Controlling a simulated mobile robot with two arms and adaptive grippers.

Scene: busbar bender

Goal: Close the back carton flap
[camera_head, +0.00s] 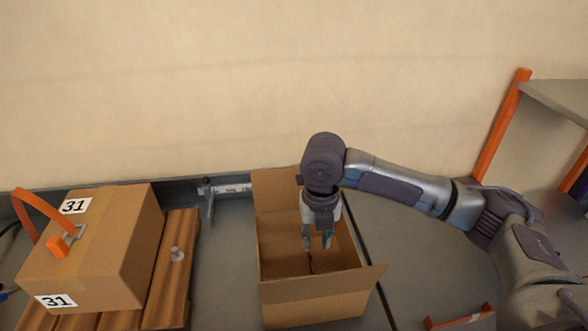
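An open brown carton (315,305) stands on the grey bench in the middle of the camera_head view. Its back flap (274,188) is raised at the far side, partly hidden by my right arm. Its front flap (350,283) sticks outward toward the near side. My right gripper (317,242) points down over the carton's opening, in front of the back flap. Its two fingers are apart with nothing seen between them. I cannot tell whether it touches the carton. Part of the carton's inside is hidden behind the gripper. My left gripper is not in view.
A taped closed box labelled 31 (120,245) with an orange strap sits on a wooden slatted pallet (178,240) at left. A metal stop with a ruler (209,197) stands behind. An orange-posted shelf (560,98) is at right. Bare bench (228,260) lies left of the carton.

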